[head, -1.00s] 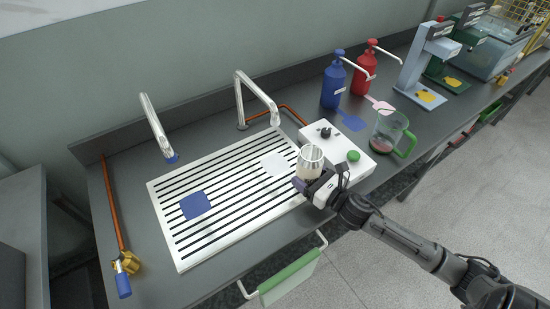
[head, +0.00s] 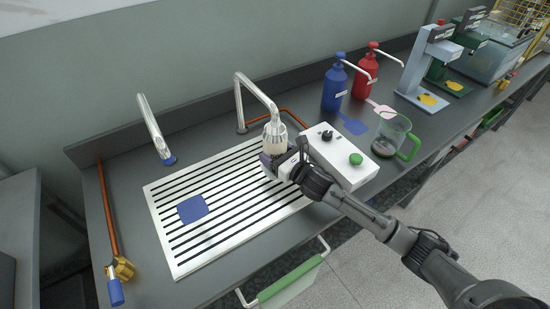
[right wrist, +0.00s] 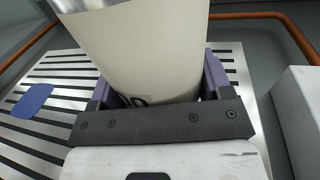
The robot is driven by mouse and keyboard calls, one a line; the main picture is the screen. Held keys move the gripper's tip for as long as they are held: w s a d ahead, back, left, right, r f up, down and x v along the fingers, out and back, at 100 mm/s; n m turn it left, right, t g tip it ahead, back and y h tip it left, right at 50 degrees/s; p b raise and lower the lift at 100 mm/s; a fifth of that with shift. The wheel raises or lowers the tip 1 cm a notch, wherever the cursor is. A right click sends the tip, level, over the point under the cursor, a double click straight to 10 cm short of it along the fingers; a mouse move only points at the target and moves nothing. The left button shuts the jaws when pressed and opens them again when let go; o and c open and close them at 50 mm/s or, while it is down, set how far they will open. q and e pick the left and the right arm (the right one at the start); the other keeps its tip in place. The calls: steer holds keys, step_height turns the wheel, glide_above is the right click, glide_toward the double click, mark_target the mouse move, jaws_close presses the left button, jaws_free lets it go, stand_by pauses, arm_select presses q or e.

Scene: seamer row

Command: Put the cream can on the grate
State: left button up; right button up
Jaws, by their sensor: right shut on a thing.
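The cream can (head: 275,138) is a pale cylinder with a shiny metal top. My right gripper (head: 273,157) is shut around it and holds it upright at the right end of the grate. The can also fills the upper middle of the right wrist view (right wrist: 145,50), between the purple fingers of the gripper (right wrist: 155,90). The grate (head: 228,232) is a white plate with black slots. A blue square pad (head: 193,208) lies on the grate's left part. My left gripper is not in view.
A curved metal spout (head: 262,92) stands just behind the can. A white control box (head: 335,158) with knobs is to the right, beside a green-handled jug (head: 391,135). Blue (head: 335,88) and red (head: 366,76) pump bottles stand behind. Another spout (head: 153,125) rises at the back left.

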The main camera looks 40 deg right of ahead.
steer(key=shift+f, duration=0.75)
steer(key=shift+s, duration=0.2)
steer(key=shift+w+f, duration=0.15)
steer(key=o, duration=1)
